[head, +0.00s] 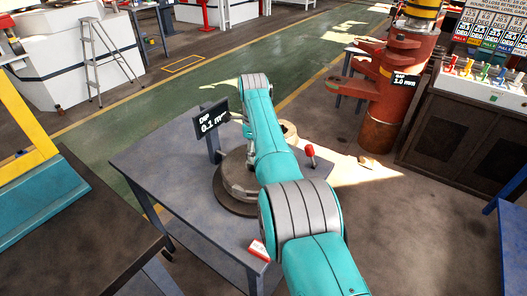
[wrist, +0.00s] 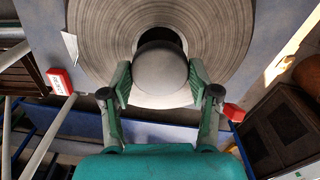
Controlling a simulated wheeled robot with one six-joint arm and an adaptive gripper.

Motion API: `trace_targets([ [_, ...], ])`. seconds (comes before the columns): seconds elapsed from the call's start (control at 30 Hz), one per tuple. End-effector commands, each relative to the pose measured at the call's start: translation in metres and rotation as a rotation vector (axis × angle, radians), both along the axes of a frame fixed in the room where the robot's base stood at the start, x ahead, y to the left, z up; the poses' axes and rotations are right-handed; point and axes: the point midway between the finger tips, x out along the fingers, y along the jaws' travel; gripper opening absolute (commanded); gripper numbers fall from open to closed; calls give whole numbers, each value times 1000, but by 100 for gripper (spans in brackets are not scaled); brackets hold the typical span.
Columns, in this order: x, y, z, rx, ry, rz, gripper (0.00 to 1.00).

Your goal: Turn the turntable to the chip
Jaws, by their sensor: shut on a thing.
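The turntable (wrist: 100,30) is a grey disc with fine concentric rings, on a blue-grey table. In the head view the turntable (head: 228,203) is partly hidden behind my arm. A rounded grey knob (wrist: 161,72) stands out at its near side, in front of a dark central opening. My gripper (wrist: 160,84) is shut on this knob, one finger on each side. A small pale wedge (wrist: 70,46) lies at the disc's left rim; I cannot tell whether it is the chip. In the head view my arm hides most of the gripper.
A sign (head: 212,123) reading "GAP 0.1 mm" stands at the table's back. A red-and-white block (wrist: 60,81) is at the table edge, and a red-knobbed lever (head: 310,153) is at the right. A red machine column (head: 385,95) stands beyond the table. Green floor lies behind.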

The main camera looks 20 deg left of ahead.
Motion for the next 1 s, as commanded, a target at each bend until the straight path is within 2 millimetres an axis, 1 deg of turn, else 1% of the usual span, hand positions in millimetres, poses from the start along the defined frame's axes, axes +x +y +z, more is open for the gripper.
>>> trace_targets([
  [0.53, -1, 1, -1, 0, 1, -22, 0],
  [0.57, -1, 1, -1, 0, 1, -22, 68],
  [0.6, -1, 1, -1, 0, 1, -22, 78],
  [0.63, -1, 1, -1, 0, 1, -22, 86],
  [1.0, 0, 1, 2, 0, 0, -22, 86],
])
